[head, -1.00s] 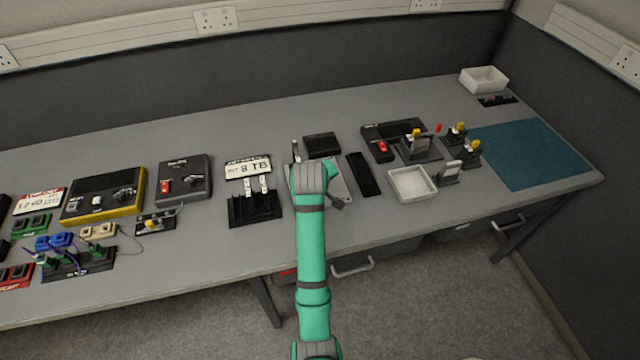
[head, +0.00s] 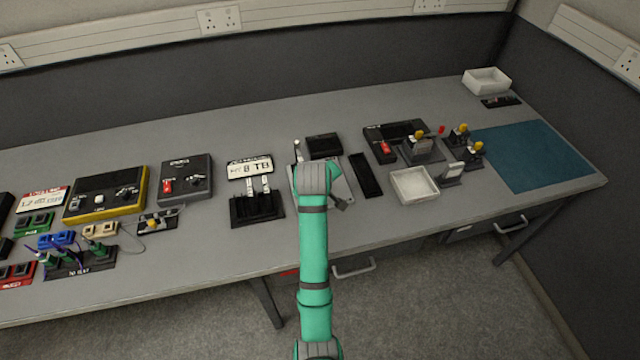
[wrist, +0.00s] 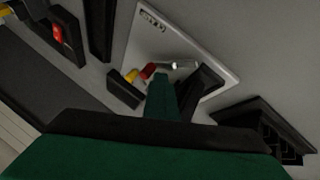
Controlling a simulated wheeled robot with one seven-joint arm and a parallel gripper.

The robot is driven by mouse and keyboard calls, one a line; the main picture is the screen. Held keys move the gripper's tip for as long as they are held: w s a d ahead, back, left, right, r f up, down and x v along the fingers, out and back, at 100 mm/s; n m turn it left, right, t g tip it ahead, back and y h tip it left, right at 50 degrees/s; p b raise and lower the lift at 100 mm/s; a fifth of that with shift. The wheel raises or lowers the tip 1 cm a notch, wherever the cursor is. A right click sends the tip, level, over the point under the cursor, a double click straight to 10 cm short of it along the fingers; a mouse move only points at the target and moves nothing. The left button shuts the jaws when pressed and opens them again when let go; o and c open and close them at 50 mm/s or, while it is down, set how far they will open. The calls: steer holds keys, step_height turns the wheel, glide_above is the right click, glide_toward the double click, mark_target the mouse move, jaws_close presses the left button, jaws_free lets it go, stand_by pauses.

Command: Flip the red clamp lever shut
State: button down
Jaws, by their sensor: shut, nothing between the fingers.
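A pale plate (wrist: 215,63) carries a small lever with a red grip (wrist: 148,70) and a silver rod (wrist: 180,65). A yellow tip (wrist: 131,76) and dark blocks stand beside it. My gripper (wrist: 161,82) is shut and empty, its tip over the plate close to the red grip; I cannot tell whether they touch. In the head view my arm covers most of the plate (head: 347,190) and hides the red grip and my fingertips.
A black slotted rack (head: 256,209) stands left of the plate. A dark narrow tray (head: 366,176) and a white bin (head: 414,186) are to its right. A device with a red switch (head: 385,147) and yellow-knobbed fixtures (head: 476,147) stand farther right.

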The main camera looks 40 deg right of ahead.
steer(key=shift+s+a, duration=0.3)
steer(key=shift+s, duration=0.35)
steer(key=shift+a+r, duration=0.1)
steer(key=shift+a+r, duration=0.1)
steer(key=shift+r, duration=0.1)
steer(key=w+a+v, duration=0.1)
steer(key=v, duration=0.8)
steer(key=shift+w+a, duration=0.25)
steer(key=shift+w, duration=0.05)
steer(key=shift+r, duration=0.15)
